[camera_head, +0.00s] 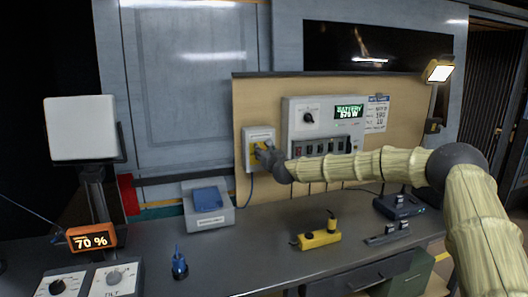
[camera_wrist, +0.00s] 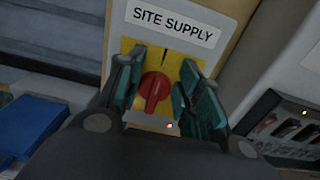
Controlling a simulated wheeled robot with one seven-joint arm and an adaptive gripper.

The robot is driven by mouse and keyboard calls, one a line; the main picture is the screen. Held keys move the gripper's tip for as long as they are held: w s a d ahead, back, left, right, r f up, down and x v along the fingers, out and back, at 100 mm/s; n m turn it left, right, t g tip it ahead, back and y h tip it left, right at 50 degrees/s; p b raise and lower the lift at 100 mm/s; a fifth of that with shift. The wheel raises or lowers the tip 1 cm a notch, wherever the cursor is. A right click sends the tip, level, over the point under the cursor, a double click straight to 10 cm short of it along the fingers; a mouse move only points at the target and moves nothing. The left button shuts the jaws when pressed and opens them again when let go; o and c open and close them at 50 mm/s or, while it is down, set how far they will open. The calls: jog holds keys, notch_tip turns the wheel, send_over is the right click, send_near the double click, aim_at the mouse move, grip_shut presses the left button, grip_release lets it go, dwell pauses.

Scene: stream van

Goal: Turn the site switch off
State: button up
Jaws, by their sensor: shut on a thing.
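The site switch is a grey box (camera_head: 249,134) on the tan board, with a yellow face partly hidden by my gripper (camera_head: 262,152). In the wrist view, a label (camera_wrist: 174,24) reading "SITE SUPPLY" sits above a red rotary knob (camera_wrist: 153,92) on the yellow plate (camera_wrist: 158,55). The knob's handle stands nearly upright in that view, leaning slightly. My gripper (camera_wrist: 163,82) is shut on the knob, with one teal-padded finger on each side. A small orange light glows just below the knob.
A battery panel (camera_head: 300,134) with a lit green display stands just right of the switch. Below are a desk (camera_head: 250,262), a grey box with a blue top (camera_head: 209,218) and a yellow device (camera_head: 319,239). An orange "70 %" display (camera_head: 92,238) is at left.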

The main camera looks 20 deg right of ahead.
jog(key=shift+a+f+n+b, duration=0.4)
jog(key=shift+n+b, duration=1.4)
jog(key=shift+n, duration=1.15)
jog(key=shift+a+f+n+b, duration=0.45)
jog(key=shift+n+b, duration=1.35)
jog(key=shift+n, duration=1.2)
jog(key=shift+a+f+n+b, duration=0.4)
jog(key=shift+n+b, duration=1.4)
jog(key=shift+n, duration=1.15)
jog(key=o, duration=1)
jog(key=s, duration=1.2)
jog(key=shift+d, duration=0.25)
